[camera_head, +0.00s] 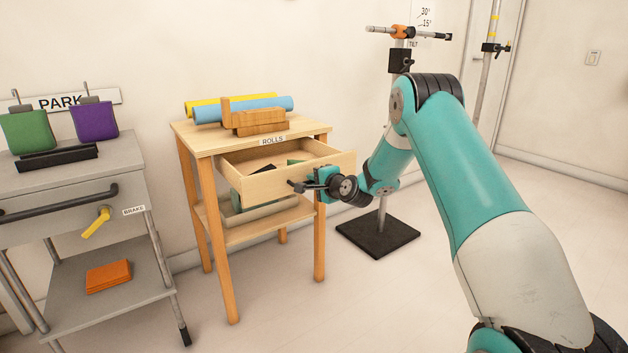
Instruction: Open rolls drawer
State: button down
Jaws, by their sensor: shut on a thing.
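The rolls drawer (263,187) is in a wooden side table (191,137), under a "ROLLS" label (272,140). The drawer stands pulled out toward the front right, and its inside shows from above with a few dark and green items in it. My gripper (301,186) is at the right part of the drawer's front panel. It is shut on the drawer handle, which is mostly hidden behind the gripper.
Yellow and blue rolls and wooden blocks (255,121) lie on the tabletop. A grey cart (128,152) stands to the left, with a yellow brake lever (96,223). A stand with a black base (377,236) is behind my arm. The floor in front is clear.

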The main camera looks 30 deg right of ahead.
jog(key=shift+s+d, duration=0.25)
jog(key=c, duration=1.2)
grip_release()
jog(key=shift+a, duration=0.2)
jog(key=b+v, duration=0.1)
jog(key=v, duration=1.6)
jog(key=shift+s, duration=0.15)
